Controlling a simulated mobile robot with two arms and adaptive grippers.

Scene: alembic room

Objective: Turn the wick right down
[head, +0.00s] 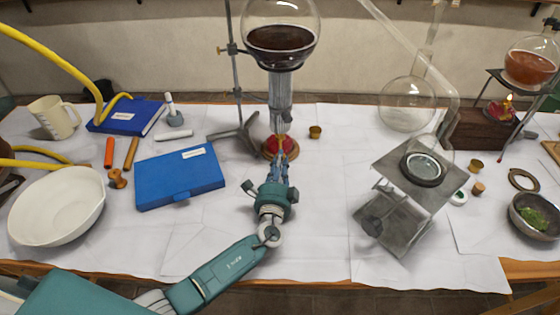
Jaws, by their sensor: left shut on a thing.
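A small spirit lamp with a red body and brass-coloured base (268,152) stands on the white-covered bench, below a round flask of dark liquid (281,40). My left gripper (281,160) reaches the lamp's front from below and is shut at its wick knob. The knob itself is hidden between the fingers. The lamp's top is partly covered by the grey metal column under the flask, and I cannot make out a flame there. My right gripper is not in view.
A retort stand (236,130) rises just left of the lamp. A blue case (180,178) lies left of my arm, and a metal lab jack (395,215) stands to the right. A second lamp (502,108) sits under an orange flask (531,66) at far right.

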